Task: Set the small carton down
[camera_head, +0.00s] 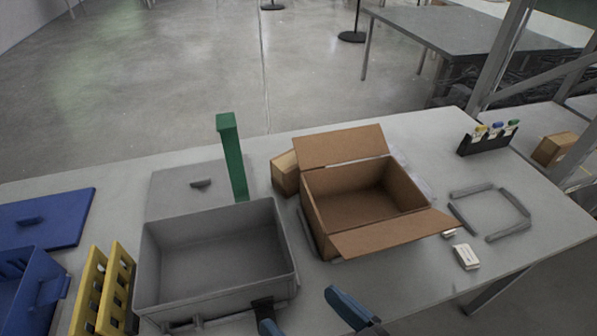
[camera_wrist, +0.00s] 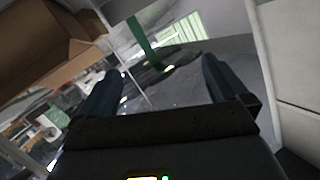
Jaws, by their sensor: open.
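A small white carton (camera_head: 466,256) lies on the table near the front right edge, apart from my gripper. A small brown carton (camera_head: 285,174) stands behind the left side of the large open cardboard box (camera_head: 320,203), partly hidden by it. I cannot tell which of the two the task means. My gripper (camera_head: 310,317) is at the bottom of the head view, in front of the grey bin and the box. Its blue fingers are spread, and in the wrist view (camera_wrist: 157,92) nothing is held between them.
An empty grey bin (camera_head: 215,296) stands left of the box, with a green post (camera_head: 232,160) behind it. A grey frame (camera_head: 522,207) and black holder (camera_head: 488,143) lie right. Some table around the white carton is clear.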

